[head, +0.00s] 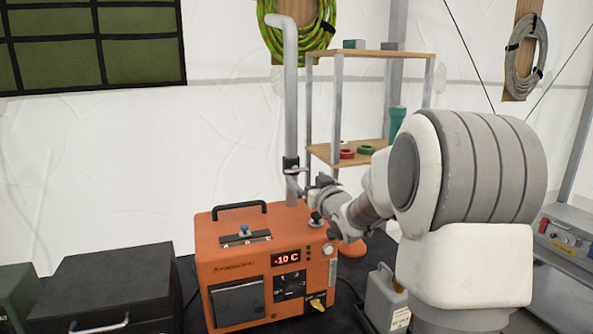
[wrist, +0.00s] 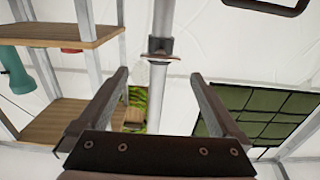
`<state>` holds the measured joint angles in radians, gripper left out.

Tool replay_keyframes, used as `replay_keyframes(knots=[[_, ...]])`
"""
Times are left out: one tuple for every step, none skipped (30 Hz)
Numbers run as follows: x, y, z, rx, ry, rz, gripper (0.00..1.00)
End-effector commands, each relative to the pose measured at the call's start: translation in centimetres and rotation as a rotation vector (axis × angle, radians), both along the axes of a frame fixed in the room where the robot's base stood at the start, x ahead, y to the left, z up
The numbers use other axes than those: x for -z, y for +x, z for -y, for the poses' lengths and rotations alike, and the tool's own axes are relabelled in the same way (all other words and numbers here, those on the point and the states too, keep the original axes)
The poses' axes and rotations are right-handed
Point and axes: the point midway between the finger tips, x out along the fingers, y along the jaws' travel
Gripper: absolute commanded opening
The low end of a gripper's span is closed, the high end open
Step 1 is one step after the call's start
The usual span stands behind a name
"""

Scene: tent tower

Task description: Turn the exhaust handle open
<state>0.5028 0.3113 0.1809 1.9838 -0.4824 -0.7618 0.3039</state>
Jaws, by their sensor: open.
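The grey exhaust pipe (head: 291,100) rises from the orange heater (head: 226,255) and bends over at its top. A dark collar with a small handle (head: 290,163) sits partway up it. In the wrist view the pipe (wrist: 157,108) runs down the middle, with the handle (wrist: 163,56) as a thin flat piece just below the dark collar. My gripper (head: 298,182) is close to the pipe, just below the collar. In the wrist view my gripper (wrist: 158,74) is open, with a finger on each side of the pipe. I cannot tell whether either finger touches it.
The heater shows "-10 C" and has a black carry handle (head: 239,208). A shelf (head: 350,155) with tape rolls stands behind my arm at right. A black case (head: 112,285) lies left of the heater; a grey jerrycan (head: 384,298) stands right.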

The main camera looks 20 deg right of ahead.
Motion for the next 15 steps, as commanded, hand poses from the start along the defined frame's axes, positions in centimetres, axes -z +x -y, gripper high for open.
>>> replay_keyframes(knots=[[0.0,1.1,-0.1,-0.003,0.001,-0.001,1.00],[0.0,1.7,-0.1,-0.003,0.002,-0.001,1.00],[-0.1,2.4,-0.1,-0.002,0.001,-0.001,1.00],[0.0,2.9,-0.1,-0.002,0.002,-0.001,1.00],[0.0,3.4,0.0,-0.002,0.002,0.000,1.00],[0.0,4.1,0.0,-0.001,0.001,-0.001,1.00],[0.0,4.5,0.0,-0.001,0.001,-0.001,1.00],[0.0,4.9,0.0,-0.001,0.001,-0.001,1.00],[0.0,5.3,0.0,-0.001,0.001,0.000,1.00],[0.0,5.6,-0.1,-0.001,0.001,-0.001,1.00],[0.0,5.9,0.0,-0.001,0.000,0.000,1.00],[0.0,6.2,0.0,-0.001,0.000,-0.001,1.00],[0.0,6.4,0.0,-0.001,0.001,-0.001,1.00],[0.0,6.5,0.0,-0.001,0.001,-0.001,1.00],[0.0,6.7,0.0,0.000,0.001,-0.001,1.00]])
